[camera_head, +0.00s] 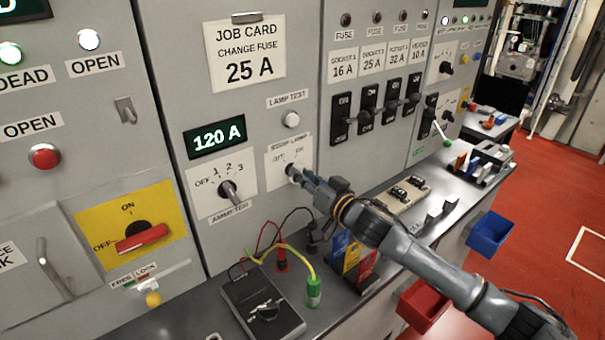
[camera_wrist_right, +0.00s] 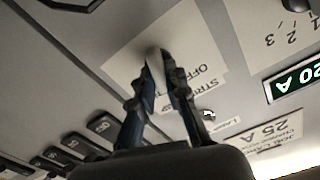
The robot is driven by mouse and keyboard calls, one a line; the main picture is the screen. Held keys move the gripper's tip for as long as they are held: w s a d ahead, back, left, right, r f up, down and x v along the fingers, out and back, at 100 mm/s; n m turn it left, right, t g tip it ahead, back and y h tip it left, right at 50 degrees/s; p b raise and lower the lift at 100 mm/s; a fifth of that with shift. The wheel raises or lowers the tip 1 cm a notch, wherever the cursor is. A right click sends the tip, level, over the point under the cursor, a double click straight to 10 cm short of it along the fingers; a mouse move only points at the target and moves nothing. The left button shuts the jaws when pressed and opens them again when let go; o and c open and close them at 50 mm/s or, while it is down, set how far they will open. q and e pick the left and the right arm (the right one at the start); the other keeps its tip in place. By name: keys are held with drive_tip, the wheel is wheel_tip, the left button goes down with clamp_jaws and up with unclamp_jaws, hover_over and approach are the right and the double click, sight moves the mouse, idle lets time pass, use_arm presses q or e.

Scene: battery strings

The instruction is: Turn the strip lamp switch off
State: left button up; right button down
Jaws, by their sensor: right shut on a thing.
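The strip lamp switch (camera_head: 291,169) is a small rotary knob on a white plate marked "STRIP LAMP", with OFF and ON printed above the knob. My right gripper (camera_head: 299,178) reaches it from the lower right and is shut on the knob. In the right wrist view, the fingertips (camera_wrist_right: 160,70) close around the pale knob (camera_wrist_right: 153,54) in front of the plate. The fingers partly hide the knob, so I cannot tell clearly which mark it points at. My left gripper is not in view.
The ammeter switch (camera_head: 230,192) is left of the strip lamp plate, and the lamp test button (camera_head: 291,119) is above it. A black meter (camera_head: 264,304) with leads and a green-ended yellow cable (camera_head: 313,290) lies on the bench below. Blue (camera_head: 490,233) and red (camera_head: 423,304) bins hang at the front.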

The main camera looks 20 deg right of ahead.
drive_tip(key=n+p, duration=0.1)
drive_tip(key=n, duration=0.4)
drive_tip(key=n+p, duration=0.1)
drive_tip(key=n, duration=0.3)
drive_tip(key=shift+a+n, duration=0.2)
drive_tip(key=shift+n, duration=0.2)
idle(0.4)
drive_tip(key=c, duration=1.3)
unclamp_jaws()
drive_tip(key=shift+c, duration=0.2)
drive_tip(key=shift+s, duration=0.15)
drive_tip(key=v, duration=1.2)
